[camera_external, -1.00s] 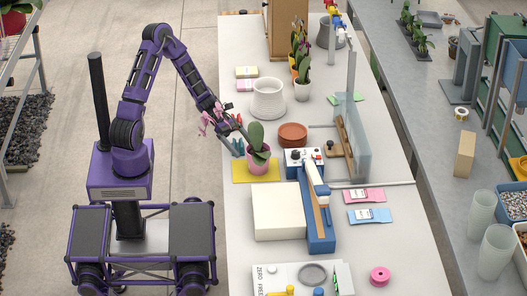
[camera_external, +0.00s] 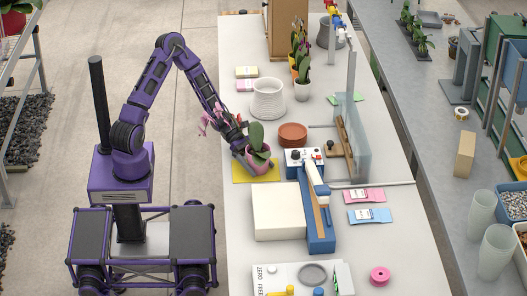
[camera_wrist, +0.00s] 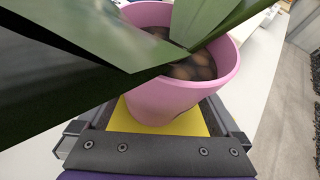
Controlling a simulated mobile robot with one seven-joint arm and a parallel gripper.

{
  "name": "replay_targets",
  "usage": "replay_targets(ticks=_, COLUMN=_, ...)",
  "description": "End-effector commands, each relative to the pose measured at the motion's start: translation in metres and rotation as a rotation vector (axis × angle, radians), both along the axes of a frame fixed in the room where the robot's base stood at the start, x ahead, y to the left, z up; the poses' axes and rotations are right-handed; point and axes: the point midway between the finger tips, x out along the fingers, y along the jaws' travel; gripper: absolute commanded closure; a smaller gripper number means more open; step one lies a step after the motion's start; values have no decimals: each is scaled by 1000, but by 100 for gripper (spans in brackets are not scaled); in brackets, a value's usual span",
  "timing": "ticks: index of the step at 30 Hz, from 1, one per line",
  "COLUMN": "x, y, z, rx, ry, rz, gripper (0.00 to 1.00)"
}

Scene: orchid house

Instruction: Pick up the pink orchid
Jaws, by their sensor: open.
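The pink orchid stands in a pink pot (camera_external: 259,161) on a yellow mat (camera_external: 243,176) at the table's left edge. Its green leaves (camera_external: 256,134) rise from the pot, and its pink flowers (camera_external: 208,120) hang out to the left beside my arm. My gripper (camera_external: 245,153) is open and low at the pot's left side. In the wrist view, the pink pot (camera_wrist: 180,85) lies ahead of and between the spread fingers (camera_wrist: 152,125). Broad leaves (camera_wrist: 90,50) cover much of that view and hide most of the left finger. I cannot tell whether a finger touches the pot.
A terracotta saucer (camera_external: 293,135) and a blue-based device (camera_external: 318,215) stand close to the pot's right. A white block (camera_external: 278,214) lies in front. A clear upright panel (camera_external: 358,140) is further right.

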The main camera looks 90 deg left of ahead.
Motion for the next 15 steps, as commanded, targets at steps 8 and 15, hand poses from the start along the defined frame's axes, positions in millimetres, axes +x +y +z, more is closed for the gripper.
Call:
replay_targets(ticks=8, x=0, y=1, z=0, rx=0, ry=0, rz=0, gripper=47)
replay_targets(ticks=15, x=0, y=1, z=0, rx=1, ry=1, rz=1, gripper=90)
